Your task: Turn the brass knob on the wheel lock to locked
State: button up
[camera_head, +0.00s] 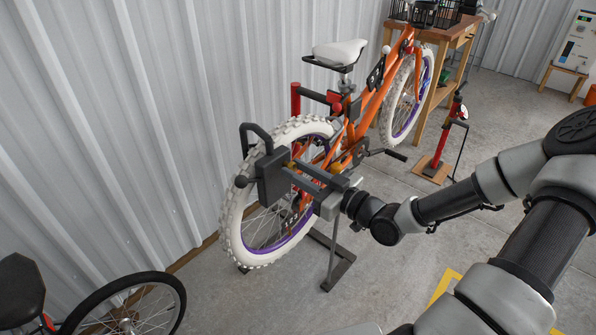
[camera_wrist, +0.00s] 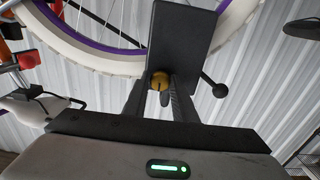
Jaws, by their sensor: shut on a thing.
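The wheel lock is a dark grey box (camera_head: 272,178) at the white-tyred rear wheel (camera_head: 236,215) of the orange bicycle, with a bent bar above it. In the wrist view the box (camera_wrist: 185,35) stands upright ahead of my fingers. The brass knob (camera_wrist: 160,79) is on its near face, a small round piece with a dark mark. It shows only partly in the head view (camera_head: 291,165). My gripper (camera_wrist: 160,88) is shut on the knob, one finger on each side. I cannot tell the knob's lock setting from its mark.
The orange bicycle (camera_head: 368,104) is held in a dark stand (camera_head: 340,268). A corrugated metal wall (camera_head: 120,120) runs close behind it. A red pump (camera_head: 446,135) stands to the right, near a wooden bench (camera_head: 450,32). Another bicycle's wheel (camera_head: 180,300) is at lower left.

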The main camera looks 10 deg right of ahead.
jog(key=o, duration=1)
jog(key=shift+o, duration=0.2)
jog(key=p+v, duration=0.2)
jog(key=v, duration=1.5)
jog(key=shift+s+d+p, duration=0.15)
jog(key=shift+s+p, duration=0.05)
jog(key=shift+p, duration=0.15)
